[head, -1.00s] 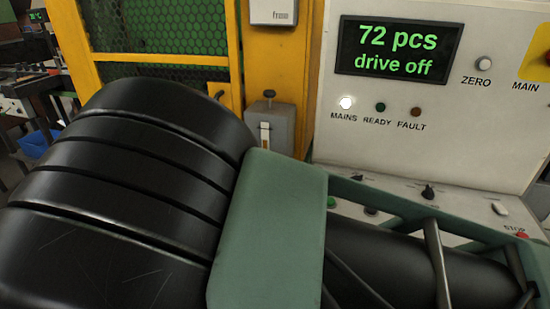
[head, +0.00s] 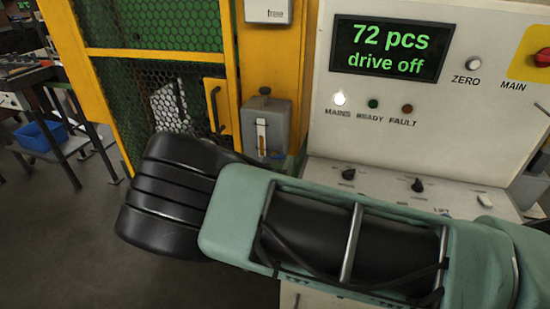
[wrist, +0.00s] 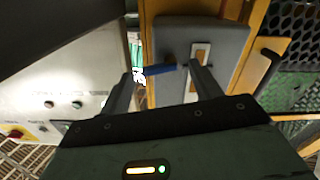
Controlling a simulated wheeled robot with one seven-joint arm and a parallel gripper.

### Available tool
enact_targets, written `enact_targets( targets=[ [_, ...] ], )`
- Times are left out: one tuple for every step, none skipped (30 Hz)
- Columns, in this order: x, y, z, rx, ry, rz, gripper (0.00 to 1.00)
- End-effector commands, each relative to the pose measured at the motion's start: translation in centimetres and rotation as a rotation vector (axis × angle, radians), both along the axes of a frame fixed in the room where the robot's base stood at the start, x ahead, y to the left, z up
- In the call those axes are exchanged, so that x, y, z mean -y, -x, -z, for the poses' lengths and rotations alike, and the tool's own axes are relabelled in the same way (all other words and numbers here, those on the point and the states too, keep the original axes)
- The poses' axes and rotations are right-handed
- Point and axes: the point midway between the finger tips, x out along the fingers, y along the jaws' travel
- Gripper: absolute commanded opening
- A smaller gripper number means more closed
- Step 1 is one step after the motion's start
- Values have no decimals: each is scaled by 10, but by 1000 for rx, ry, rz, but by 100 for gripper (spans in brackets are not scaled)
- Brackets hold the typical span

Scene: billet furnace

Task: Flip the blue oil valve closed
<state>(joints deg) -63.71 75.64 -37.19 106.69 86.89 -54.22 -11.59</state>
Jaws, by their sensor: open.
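The blue oil valve lever (wrist: 160,71) shows in the wrist view against the face of a grey box (wrist: 178,38). It lies nearly level in the picture, pointing left from near the box's pale slot. My gripper (wrist: 162,75) is open, with one finger on each side of the lever. I cannot tell whether either finger touches it. The grey box also shows in the head view (head: 279,112), with its pale sight slot and dark top knob.
The control panel (head: 325,70), reading "72 pcs, drive off", stands right of the box. A yellow-framed mesh guard (head: 150,28) with a door handle (head: 214,108) is left of it. A bench (head: 45,88) with a blue bin (head: 40,136) stands far left. Floor between is clear.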

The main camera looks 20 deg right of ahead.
Motion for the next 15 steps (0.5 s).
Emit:
enact_targets(
  targets=[
    [2, -4, -1, -1, 1, 0, 64],
    [3, -5, -1, -1, 1, -1, 64],
    [4, -6, 0, -2, 0, -1, 64],
    [5, -7, 0, -2, 0, -1, 64],
    [5, -8, 0, -2, 0, -1, 64],
    [6, -8, 0, -2, -1, -1, 64],
    [6, -8, 0, -2, -1, -1, 64],
    [6, -8, 0, -2, -1, -1, 64],
    [6, -8, 1, -2, -1, -1, 64],
    [6, -8, 1, -1, -1, -1, 64],
    [6, -8, 1, -1, -1, -1, 64],
    [6, -8, 1, -1, -1, -1, 64],
    [5, -8, 0, -1, -1, -1, 58],
    [5, -8, 0, -1, -1, -1, 50],
    [5, -8, 0, -1, -1, -1, 39]
  ],
)
